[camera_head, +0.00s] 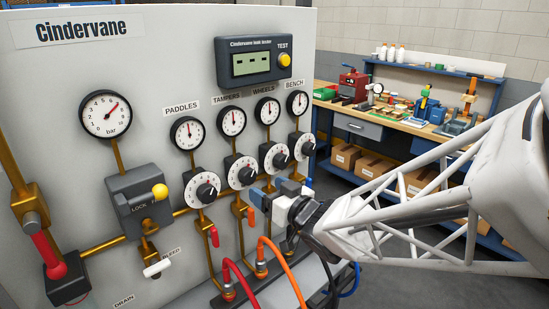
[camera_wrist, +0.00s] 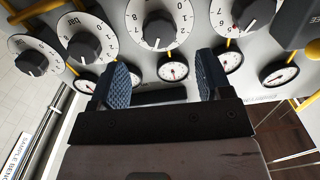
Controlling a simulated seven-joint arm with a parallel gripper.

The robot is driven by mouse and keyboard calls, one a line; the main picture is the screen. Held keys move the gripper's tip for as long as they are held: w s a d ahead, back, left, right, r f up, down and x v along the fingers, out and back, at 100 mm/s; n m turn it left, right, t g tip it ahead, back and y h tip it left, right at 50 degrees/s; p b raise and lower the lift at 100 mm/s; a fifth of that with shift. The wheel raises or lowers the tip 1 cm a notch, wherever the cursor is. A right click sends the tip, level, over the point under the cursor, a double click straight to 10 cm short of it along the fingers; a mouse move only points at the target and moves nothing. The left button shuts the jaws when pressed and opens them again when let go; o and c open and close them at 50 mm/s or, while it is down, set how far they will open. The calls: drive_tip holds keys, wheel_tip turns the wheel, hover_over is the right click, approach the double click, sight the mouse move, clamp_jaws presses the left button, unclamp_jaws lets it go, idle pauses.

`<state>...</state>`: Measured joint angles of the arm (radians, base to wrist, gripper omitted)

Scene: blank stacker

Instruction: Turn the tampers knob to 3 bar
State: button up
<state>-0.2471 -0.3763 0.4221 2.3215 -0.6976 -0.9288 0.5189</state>
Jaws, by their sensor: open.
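The tampers knob (camera_head: 243,172) is a black knob on a white numbered dial, second from the left in the row of four-way panel knobs. In the wrist view the row appears inverted, and the tampers knob (camera_wrist: 158,28) lies ahead between the fingers. Its exact setting is too small to read surely. The tampers gauge (camera_head: 232,121) above it has its needle near upright. My gripper (camera_head: 268,191) is in front of the panel, below and right of the tampers knob, apart from it. In the wrist view my gripper (camera_wrist: 163,62) has its two blue pads spread, with nothing between them.
The paddles knob (camera_head: 202,190) is to the left; the wheels knob (camera_head: 275,157) and bench knob (camera_head: 302,146) are to the right. A workbench (camera_head: 400,125) stands behind at right.

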sight(251, 178)
drive_tip(key=shift+w+a, duration=0.15)
drive_tip(key=shift+x, duration=3.7)
drive_tip(key=c, duration=0.9)
drive_tip(key=shift+n, duration=0.3)
drive_tip(key=n, duration=0.5)
drive_tip(key=shift+n, duration=0.3)
drive_tip(key=n, duration=0.5)
drive_tip(key=shift+n, duration=0.3)
drive_tip(key=shift+f, duration=0.1)
